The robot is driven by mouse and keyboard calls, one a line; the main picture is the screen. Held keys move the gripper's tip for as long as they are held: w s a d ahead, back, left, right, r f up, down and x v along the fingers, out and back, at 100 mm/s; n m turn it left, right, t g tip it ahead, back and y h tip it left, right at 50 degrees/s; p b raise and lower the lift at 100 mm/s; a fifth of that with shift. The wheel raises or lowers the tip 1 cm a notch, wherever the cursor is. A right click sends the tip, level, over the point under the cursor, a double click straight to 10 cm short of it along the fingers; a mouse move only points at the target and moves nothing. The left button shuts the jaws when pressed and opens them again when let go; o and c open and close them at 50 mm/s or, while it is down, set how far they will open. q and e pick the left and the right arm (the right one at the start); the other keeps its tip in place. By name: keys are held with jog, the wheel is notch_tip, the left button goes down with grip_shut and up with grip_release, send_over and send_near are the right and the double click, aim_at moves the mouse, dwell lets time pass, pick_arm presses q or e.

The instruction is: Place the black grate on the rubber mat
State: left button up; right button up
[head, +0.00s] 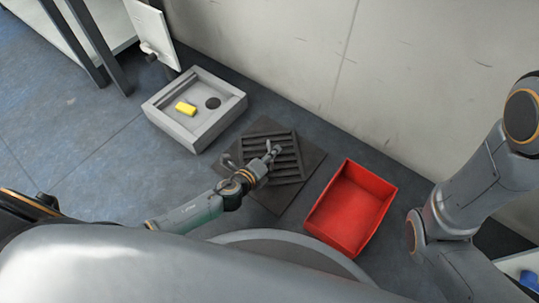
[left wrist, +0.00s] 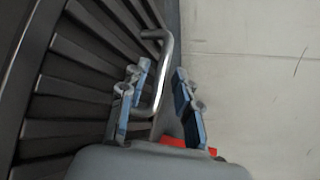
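The black grate (head: 287,167) is a slatted dark panel lying over the dark square rubber mat (head: 312,158), with mat showing around it. It looks flat and within the mat's outline. In the left wrist view the grate's slats (left wrist: 75,85) fill the left side, and a bent metal handle (left wrist: 166,60) stands at its edge. My left gripper (head: 269,151) is over the grate. Its fingers (left wrist: 160,103) are apart in the left wrist view, on either side of the handle, with gaps visible. My right arm shows at the right, but its gripper is out of view.
A grey sink-like basin (head: 172,125) with a yellow block (head: 185,108) in it stands left of the mat. A red bin (head: 347,212) stands close to the right. A pale wall (head: 300,60) runs behind. Blue-grey floor is open at left.

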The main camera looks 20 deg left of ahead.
pick_arm(q)
jog(key=shift+r, duration=0.25)
jog(key=p+v, duration=0.3)
jog(key=v, duration=0.7)
jog(key=shift+s+p, duration=0.3)
jog(key=shift+p, duration=0.05)
jog(key=shift+s+a+r, duration=0.25)
jog(key=shift+s+r, duration=0.05)
jog(key=shift+s, duration=0.3)
